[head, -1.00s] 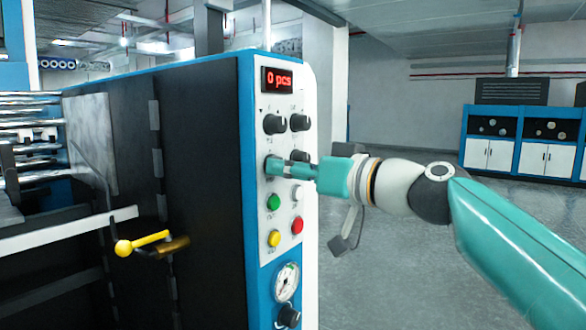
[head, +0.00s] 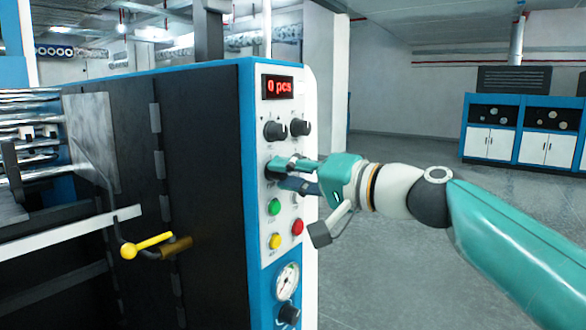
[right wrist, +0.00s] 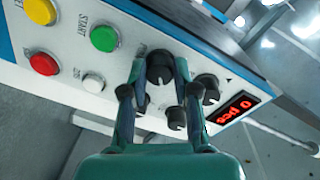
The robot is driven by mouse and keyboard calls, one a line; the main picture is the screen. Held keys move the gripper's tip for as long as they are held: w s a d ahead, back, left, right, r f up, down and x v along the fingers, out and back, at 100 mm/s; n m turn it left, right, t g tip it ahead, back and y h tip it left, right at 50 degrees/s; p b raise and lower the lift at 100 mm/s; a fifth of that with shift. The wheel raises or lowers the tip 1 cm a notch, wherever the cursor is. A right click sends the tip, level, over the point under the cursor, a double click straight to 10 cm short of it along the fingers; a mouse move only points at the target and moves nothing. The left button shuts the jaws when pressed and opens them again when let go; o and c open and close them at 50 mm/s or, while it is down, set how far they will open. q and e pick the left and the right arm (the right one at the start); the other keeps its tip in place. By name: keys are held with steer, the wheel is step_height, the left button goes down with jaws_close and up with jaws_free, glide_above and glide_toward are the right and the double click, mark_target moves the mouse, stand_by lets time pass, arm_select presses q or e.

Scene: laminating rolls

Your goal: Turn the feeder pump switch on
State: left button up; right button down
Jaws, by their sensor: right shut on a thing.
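The control panel (head: 262,215) on the machine's end carries several black knobs and coloured buttons. My right gripper (head: 277,173) reaches in from the right and is shut on the black rotary knob in the left column, just above the green button; the fingers mostly hide this knob in the head view. In the right wrist view, the knob (right wrist: 160,67) sits between the two fingertips of my right gripper (right wrist: 159,74). Its label is not readable, so I cannot confirm that it is the feeder pump switch. My left gripper is not in view.
A red display (head: 278,87) reads "0 pcs". Close by are two upper knobs (head: 275,130), a green button (head: 274,207), a red button (head: 297,227) and a yellow button (head: 275,241). A gauge (head: 287,279) sits below. A yellow handle (head: 145,246) sticks out at left. Floor at right is clear.

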steer(key=shift+d+r+m+p, duration=0.1)
steer(key=shift+r+m+p, duration=0.15)
steer(key=shift+m, duration=0.65)
steer(key=shift+w, duration=0.1)
steer(key=c, duration=0.9)
jaws_free()
steer(key=shift+w+f, duration=0.1)
steer(key=shift+f, duration=0.1)
steer(key=shift+o, duration=0.2)
steer(key=v, duration=1.2)
